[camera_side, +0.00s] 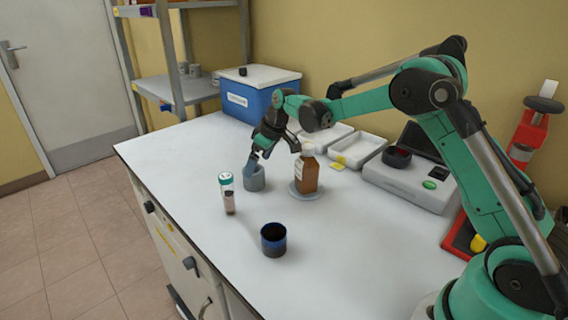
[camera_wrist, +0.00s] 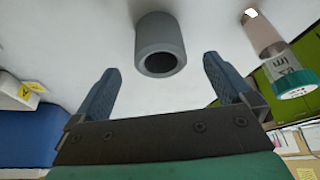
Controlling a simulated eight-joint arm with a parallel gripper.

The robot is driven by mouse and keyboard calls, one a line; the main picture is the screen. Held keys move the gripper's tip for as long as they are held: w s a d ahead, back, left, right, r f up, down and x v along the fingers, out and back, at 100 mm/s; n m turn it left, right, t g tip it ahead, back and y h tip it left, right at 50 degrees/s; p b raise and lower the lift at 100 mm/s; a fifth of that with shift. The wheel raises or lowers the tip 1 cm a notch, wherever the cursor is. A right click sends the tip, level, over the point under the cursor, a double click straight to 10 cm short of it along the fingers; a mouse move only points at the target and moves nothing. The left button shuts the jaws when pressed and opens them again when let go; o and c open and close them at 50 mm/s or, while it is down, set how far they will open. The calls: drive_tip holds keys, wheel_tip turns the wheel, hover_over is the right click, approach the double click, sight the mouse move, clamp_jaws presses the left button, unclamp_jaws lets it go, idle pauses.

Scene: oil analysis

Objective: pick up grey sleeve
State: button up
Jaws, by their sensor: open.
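The grey sleeve (camera_side: 254,178) is a short hollow cylinder standing on the white worktop, left of the brown bottle in the side view. In the wrist view the grey sleeve (camera_wrist: 160,46) shows its dark round opening, just beyond the fingertips and roughly centred between them. My gripper (camera_side: 260,158) is at the sleeve in the side view, with a blue finger near its rim. In the wrist view my gripper (camera_wrist: 161,70) is open, its two blue ridged fingers spread apart with nothing between them. Whether a finger touches the sleeve cannot be told.
A clear vial with a teal cap (camera_side: 227,194) stands left of the sleeve. A brown bottle (camera_side: 306,176) stands close on the right on a round pad. A dark blue cup (camera_side: 273,240) is in front. White trays (camera_side: 358,148) and a blue box (camera_side: 258,95) stand behind.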

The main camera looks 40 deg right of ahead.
drive_tip(key=shift+x, duration=2.45)
drive_tip(key=c, duration=1.3)
drive_tip(key=shift+r, duration=0.2)
